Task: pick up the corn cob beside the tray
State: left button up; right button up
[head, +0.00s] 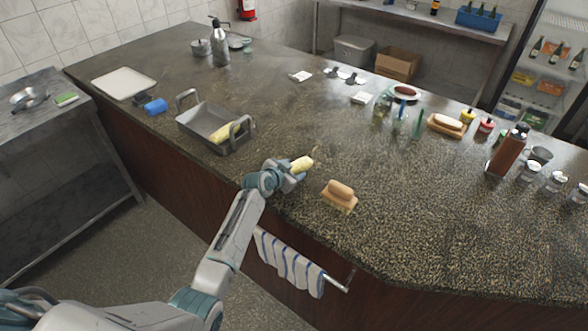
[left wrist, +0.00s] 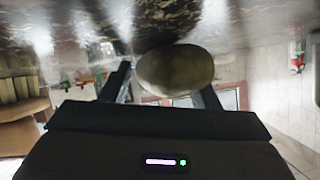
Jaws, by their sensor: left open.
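A pale yellow corn cob (head: 301,164) lies on the speckled dark counter, to the right of the grey metal tray (head: 236,148) and near the counter's front edge. My left gripper (head: 296,170) is at the near end of this cob. In the left wrist view the cob's rounded end (left wrist: 175,69) shows between the two open fingers (left wrist: 163,85). I cannot tell whether the fingers touch it. Another yellow cob (head: 222,133) lies inside the tray, which has two raised handles. My right gripper is not in view.
A wooden-backed brush (head: 340,194) lies to the right of the cob. A striped towel (head: 289,262) hangs on a rail below the counter edge. Bottles, cups and a brown bottle (head: 507,150) stand at the right.

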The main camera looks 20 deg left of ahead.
pick_arm(q)
jog(key=c, duration=1)
jog(key=shift+r, duration=0.1)
